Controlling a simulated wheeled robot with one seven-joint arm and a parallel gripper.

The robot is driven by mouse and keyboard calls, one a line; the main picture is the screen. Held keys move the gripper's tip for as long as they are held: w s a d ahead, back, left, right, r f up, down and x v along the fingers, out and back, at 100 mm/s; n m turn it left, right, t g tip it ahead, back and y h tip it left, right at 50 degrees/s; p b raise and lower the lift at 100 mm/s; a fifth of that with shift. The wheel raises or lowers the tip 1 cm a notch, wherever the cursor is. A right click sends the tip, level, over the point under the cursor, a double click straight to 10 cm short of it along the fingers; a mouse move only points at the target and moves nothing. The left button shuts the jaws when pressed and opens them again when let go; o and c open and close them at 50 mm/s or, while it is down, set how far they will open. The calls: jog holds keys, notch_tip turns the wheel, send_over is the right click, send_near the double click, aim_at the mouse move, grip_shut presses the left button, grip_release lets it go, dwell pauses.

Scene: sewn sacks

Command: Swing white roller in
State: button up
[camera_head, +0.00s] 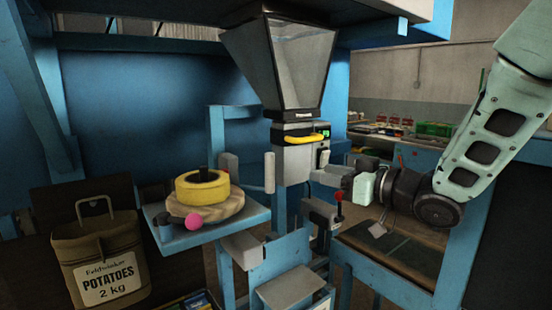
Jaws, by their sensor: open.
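Several pale rollers or posts stand around the blue frame, and I cannot tell surely which is the white roller. A slim white upright roller (269,172) is just left of the sewing head (296,155), which has a yellow handle. A thicker pale upright piece (229,168) is further left, behind the yellow ring. A pale horizontal block (243,249) lies lower, below the small blue table. My gripper (338,176) reaches in from the right, beside the head's right side and apart from the slim roller. It is open; its fingertips are small and partly hard to make out.
A yellow ring on a wooden disc (225,212) and a pink ball (194,221) are on the blue table (258,216). A potato sack (102,258) is at left. A dark hopper (290,65) hangs above. A red-knobbed lever (339,200) is under my gripper.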

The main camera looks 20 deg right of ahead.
aim_at(273, 159)
jog(key=shift+r+p+x, duration=0.2)
jog(key=shift+p+x, duration=0.9)
jog(key=shift+x, duration=1.7)
jog(key=shift+r+p+x, duration=0.2)
jog(key=shift+p+x, duration=0.9)
jog(key=shift+x, duration=1.7)
jog(key=shift+r+p+x, duration=0.2)
jog(key=shift+p+x, duration=0.9)
jog(key=shift+x, duration=1.7)
jog(key=shift+a, duration=0.1)
grip_shut()
